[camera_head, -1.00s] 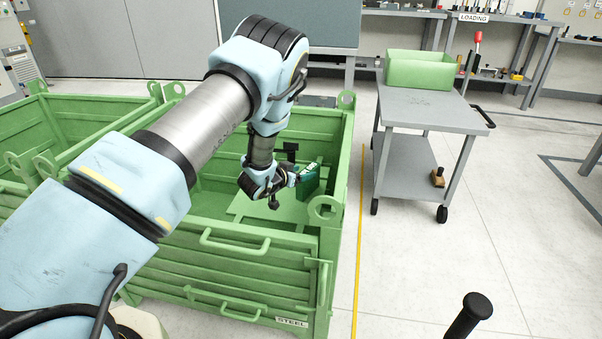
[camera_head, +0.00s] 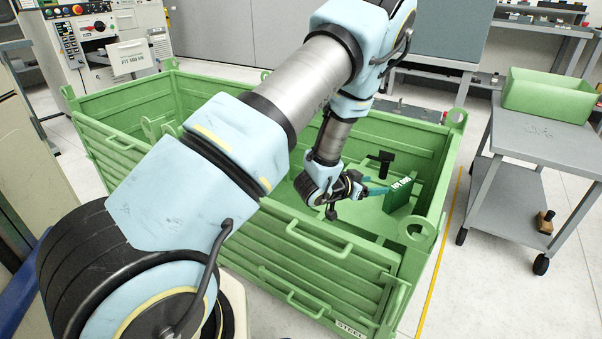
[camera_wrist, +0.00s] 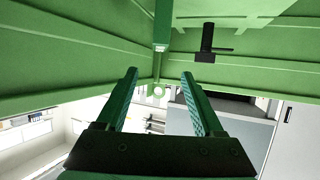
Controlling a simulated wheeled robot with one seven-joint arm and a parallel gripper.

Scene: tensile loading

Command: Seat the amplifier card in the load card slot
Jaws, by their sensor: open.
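A dark green block-like card with white lettering (camera_head: 400,193), apparently the amplifier card, stands upright inside the green steel bin (camera_head: 310,232), near its right end. My gripper (camera_head: 378,190) is inside the bin just left of the card, its teal fingers pointing toward it. In the wrist view my gripper (camera_wrist: 158,74) is open, with nothing between its fingers. A narrow dark green piece with a pale end (camera_wrist: 162,28) shows above the fingertips, probably the card edge-on. I cannot make out the load card slot.
A black bracket-like piece (camera_head: 381,158) stands in the bin behind the gripper. The bin walls surround my wrist closely. A grey trolley (camera_head: 545,138) with a green box (camera_head: 550,95) stands at the right. A control console (camera_head: 105,55) stands at the back left.

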